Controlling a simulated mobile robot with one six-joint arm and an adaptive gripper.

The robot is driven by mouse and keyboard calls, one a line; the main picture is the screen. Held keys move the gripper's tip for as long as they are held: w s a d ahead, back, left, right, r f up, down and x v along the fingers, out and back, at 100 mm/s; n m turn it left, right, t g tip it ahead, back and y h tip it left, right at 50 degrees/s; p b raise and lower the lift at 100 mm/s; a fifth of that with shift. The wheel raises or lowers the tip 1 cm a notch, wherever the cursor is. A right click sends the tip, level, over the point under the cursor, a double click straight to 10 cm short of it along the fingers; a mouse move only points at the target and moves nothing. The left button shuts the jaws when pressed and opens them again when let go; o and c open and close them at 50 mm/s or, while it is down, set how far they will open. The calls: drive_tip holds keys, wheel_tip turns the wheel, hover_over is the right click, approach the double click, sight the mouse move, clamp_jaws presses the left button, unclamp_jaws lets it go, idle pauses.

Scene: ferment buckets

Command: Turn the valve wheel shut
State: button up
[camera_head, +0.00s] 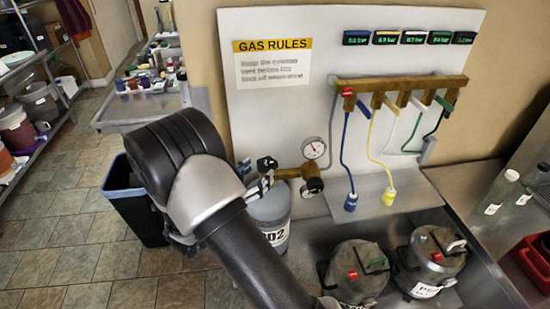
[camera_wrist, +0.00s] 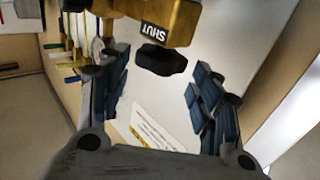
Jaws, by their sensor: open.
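In the wrist view the black wheel (camera_wrist: 161,61) sits under a brass body with a label reading SHUT (camera_wrist: 154,32). My gripper (camera_wrist: 158,92) is open and empty, its dark fingers apart on either side of the wheel, with gaps between. In the head view my gripper (camera_head: 262,176) is beside the regulator's left end, partly hidden by my arm. Whether the fingertips reach the wheel's depth is unclear.
A round gauge (camera_head: 314,148) stands above the regulator. A wooden manifold (camera_head: 400,86) with coloured hoses hangs on the white panel (camera_head: 270,110). Two lidded metal buckets (camera_head: 357,270) (camera_head: 432,258) stand at the lower right.

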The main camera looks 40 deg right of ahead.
sight(273, 159)
drive_tip(key=b+x, duration=0.1)
drive_tip(key=x, duration=0.8)
drive_tip(key=shift+w+d, duration=0.15)
drive_tip(key=shift+d, duration=0.15)
drive_tip(key=shift+c, duration=0.3)
drive_tip(key=c, duration=1)
drive_tip(key=shift+f, duration=0.1)
